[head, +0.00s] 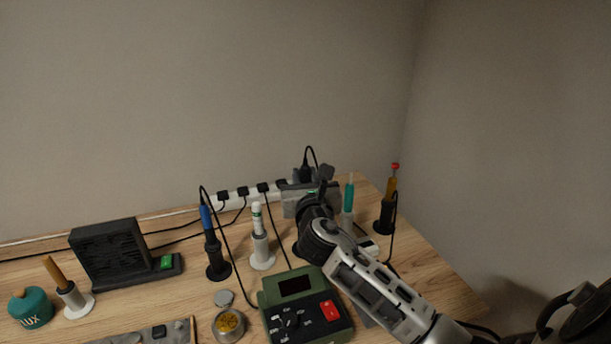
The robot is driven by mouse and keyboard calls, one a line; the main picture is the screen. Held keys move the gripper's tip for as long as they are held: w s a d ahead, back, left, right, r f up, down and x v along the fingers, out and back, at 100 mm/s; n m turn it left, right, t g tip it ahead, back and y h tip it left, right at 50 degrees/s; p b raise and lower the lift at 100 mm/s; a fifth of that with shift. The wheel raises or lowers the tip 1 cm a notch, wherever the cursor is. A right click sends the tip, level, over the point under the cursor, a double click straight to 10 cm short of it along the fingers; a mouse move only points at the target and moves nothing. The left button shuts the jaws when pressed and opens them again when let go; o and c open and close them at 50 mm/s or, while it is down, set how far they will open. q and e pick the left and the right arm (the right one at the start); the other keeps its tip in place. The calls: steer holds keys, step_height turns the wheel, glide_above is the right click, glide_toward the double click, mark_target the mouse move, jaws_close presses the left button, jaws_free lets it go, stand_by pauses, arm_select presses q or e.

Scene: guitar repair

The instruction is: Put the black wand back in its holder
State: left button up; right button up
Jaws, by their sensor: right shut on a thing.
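My right arm comes in from the lower right, and its gripper (314,190) is over the back of the bench. It is shut on the black wand (305,173), whose dark upper end shows with a cable looping from its top. The wand's lower part is hidden by the gripper and wrist. A dark holder base (297,248) shows partly behind my arm, below the gripper; whether the wand's tip is in it or above it cannot be told. My left gripper is not in view.
A blue-handled iron (207,220) in a black holder and a white wand (257,222) in a white holder stand left. A teal tool (348,196) and an amber tool (390,187) stand right. A green station (304,307) is in front; a power strip (235,199) lies behind.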

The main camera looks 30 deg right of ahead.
steer(key=shift+f+b, duration=0.3)
steer(key=shift+f, duration=0.05)
steer(key=shift+f+b, duration=0.65)
steer(key=shift+f, duration=0.35)
steer(key=shift+f+b, duration=0.45)
steer(key=shift+f, duration=0.4)
steer(key=o, duration=1.7)
